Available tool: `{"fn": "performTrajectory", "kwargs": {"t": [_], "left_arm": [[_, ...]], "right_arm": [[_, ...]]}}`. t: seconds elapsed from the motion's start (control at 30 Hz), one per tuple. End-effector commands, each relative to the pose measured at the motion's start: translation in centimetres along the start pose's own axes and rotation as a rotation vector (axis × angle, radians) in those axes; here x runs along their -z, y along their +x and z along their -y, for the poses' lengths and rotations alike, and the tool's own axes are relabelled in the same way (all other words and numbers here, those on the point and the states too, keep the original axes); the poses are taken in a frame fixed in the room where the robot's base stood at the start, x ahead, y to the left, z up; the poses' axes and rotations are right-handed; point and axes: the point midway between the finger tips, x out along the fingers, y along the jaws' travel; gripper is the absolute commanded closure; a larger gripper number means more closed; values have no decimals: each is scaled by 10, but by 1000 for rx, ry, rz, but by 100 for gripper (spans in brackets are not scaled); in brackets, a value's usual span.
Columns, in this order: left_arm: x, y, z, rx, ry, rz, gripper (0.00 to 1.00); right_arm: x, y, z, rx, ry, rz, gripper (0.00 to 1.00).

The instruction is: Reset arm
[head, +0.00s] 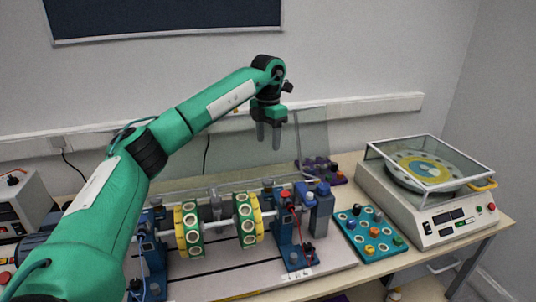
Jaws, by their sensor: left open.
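My left arm comes in from the left and reaches up over the bench. Its left gripper (268,134) hangs pointing down in front of a clear panel, above the rotor rig. The two fingers are apart with nothing between them. Below it stands the rotor rig, with two yellow-and-green discs (192,229) on a shaft between blue supports (291,234). The gripper is well clear of the discs. My right gripper is not in view.
A teal tray (370,232) with several coloured knobs lies right of the rig. A balancing machine (426,195) with a glass-lidded turntable stands at the right. A purple tray (321,172) sits at the back. White equipment (22,203) stands at the left.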

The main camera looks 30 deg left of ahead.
Motion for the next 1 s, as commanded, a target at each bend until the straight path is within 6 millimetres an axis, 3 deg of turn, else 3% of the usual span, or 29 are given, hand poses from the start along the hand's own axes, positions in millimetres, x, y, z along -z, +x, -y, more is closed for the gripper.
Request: {"fn": "performTrajectory", "kwargs": {"t": [0.2,0.7,0.77,0.87,1.0], "left_arm": [[0,-8,0,0,1,0,45],[-4,-2,6,11,12,10,45],[-11,8,18,36,36,31,45],[-31,34,56,122,102,103,45],[-62,77,145,341,202,263,45]], "right_arm": [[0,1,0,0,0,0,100],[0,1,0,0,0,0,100],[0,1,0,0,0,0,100],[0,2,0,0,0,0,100],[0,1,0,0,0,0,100]]}}
